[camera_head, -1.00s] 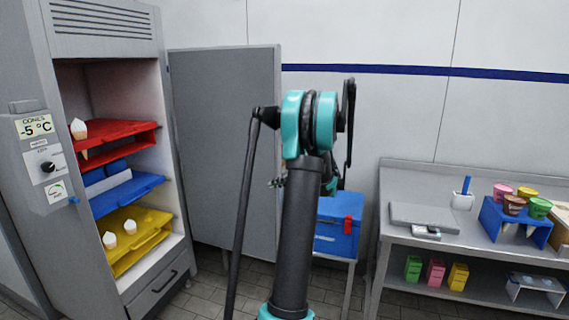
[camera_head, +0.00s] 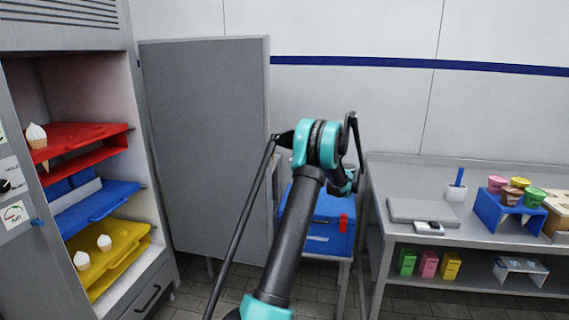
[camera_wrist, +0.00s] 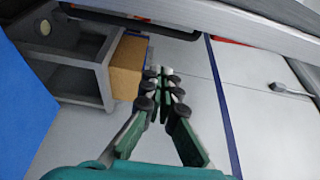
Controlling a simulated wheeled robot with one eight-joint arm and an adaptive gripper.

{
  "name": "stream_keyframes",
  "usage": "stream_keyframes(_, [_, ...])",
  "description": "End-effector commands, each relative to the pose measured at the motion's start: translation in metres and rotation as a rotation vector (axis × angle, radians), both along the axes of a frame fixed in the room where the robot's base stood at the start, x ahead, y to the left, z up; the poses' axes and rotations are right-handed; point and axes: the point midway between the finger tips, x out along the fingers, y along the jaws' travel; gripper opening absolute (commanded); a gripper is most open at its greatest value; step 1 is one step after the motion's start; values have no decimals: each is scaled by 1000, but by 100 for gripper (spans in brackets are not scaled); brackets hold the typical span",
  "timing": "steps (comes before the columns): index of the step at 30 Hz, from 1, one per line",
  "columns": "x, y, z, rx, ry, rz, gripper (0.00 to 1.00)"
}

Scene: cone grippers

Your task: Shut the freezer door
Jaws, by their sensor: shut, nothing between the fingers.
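The freezer (camera_head: 150,268) stands at the left with its front open. Its grey door (camera_head: 205,150) is swung wide out to the right, showing a broad flat face. Inside are red (camera_head: 95,135), blue (camera_head: 98,205) and yellow (camera_head: 108,262) racks, some holding cones. My arm rises in front, right of the door, and its end is mostly hidden behind the arm in the head view. In the wrist view my gripper (camera_wrist: 163,73) has its fingertips together with nothing held. I cannot tell whether any part of my arm touches the door.
A blue box (camera_head: 322,225) with a red latch sits on a stand right of the door. Tiled floor shows below.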

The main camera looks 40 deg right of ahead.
Motion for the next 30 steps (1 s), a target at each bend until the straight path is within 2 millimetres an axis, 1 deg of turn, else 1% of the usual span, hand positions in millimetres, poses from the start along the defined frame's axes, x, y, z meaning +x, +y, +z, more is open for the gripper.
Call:
stream_keyframes(1, [9,4,0,0,0,4,0])
stream_keyframes(9, [59,22,0,0,1,6,0])
stream_keyframes(14, [87,32,0,0,1,4,0])
stream_keyframes(15, [77,37,1,0,1,1,0])
stream_keyframes(21, [62,56,0,0,1,2,0])
stream_keyframes(25, [58,60,0,0,1,2,0])
stream_keyframes(30, [57,61,0,0,1,2,0])
